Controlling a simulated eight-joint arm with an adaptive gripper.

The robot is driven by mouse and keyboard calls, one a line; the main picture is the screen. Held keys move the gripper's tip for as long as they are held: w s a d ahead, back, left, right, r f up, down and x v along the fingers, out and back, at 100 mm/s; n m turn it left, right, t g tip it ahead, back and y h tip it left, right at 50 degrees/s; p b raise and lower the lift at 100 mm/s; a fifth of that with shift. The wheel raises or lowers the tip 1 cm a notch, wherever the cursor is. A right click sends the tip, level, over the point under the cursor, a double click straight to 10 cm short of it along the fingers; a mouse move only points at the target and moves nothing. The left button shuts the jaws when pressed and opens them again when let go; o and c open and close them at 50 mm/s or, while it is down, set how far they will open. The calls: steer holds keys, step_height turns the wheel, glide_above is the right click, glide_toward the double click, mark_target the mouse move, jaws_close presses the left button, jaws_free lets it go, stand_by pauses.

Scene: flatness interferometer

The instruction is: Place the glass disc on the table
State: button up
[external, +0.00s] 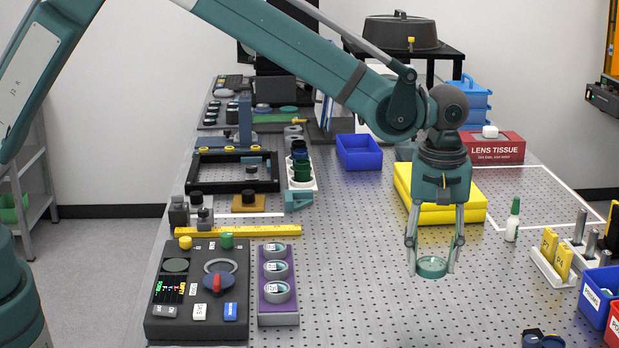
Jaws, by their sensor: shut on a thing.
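My gripper (434,258) hangs pointing down over the right part of the perforated metal table (360,300). It is shut on the glass disc (432,268), a small round greenish piece held between its two fingertips. The disc looks level. Whether it touches the table or hangs a little above it, I cannot tell from this view.
A yellow block (470,208) lies just behind my gripper. A green-capped bottle (513,220) and a rack with yellow pieces (556,258) stand to the right. A control box (200,290) and a purple holder (278,283) are at left. Bare table surrounds the gripper in front.

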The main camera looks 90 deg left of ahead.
steer(key=s+f+m+b, duration=0.1)
steer(key=s+m+b, duration=0.1)
steer(key=s+m, duration=0.2)
steer(key=s+d+f+m+b, duration=0.1)
steer(key=s+m, duration=0.4)
steer(key=s, duration=0.1)
steer(key=s+f+m+b, duration=0.1)
steer(key=s+m+b, duration=0.1)
steer(key=s+m, duration=0.2)
steer(key=shift+s+d+f+m+b, duration=0.15)
steer(key=shift+s+d+f, duration=0.05)
steer(key=shift+s, duration=0.2)
steer(key=shift+s+d+f+m+b, duration=0.15)
steer(key=shift+s+d, duration=0.05)
steer(key=shift+s, duration=0.15)
steer(key=shift+s+f+m, duration=0.2)
steer(key=shift+s+m, duration=0.6)
steer(key=shift+s, duration=0.1)
steer(key=shift+r, duration=0.1)
steer(key=w+a+r+n+p, duration=0.1)
steer(key=w+r+p, duration=0.1)
steer(key=w, duration=0.3)
steer(key=w+a+r+p, duration=0.2)
steer(key=w+r+p, duration=0.1)
steer(key=w+p, duration=0.2)
steer(key=shift+w+n, duration=0.4)
steer(key=shift+w, duration=0.4)
steer(key=shift+f, duration=3.15)
steer(key=shift+f, duration=0.1)
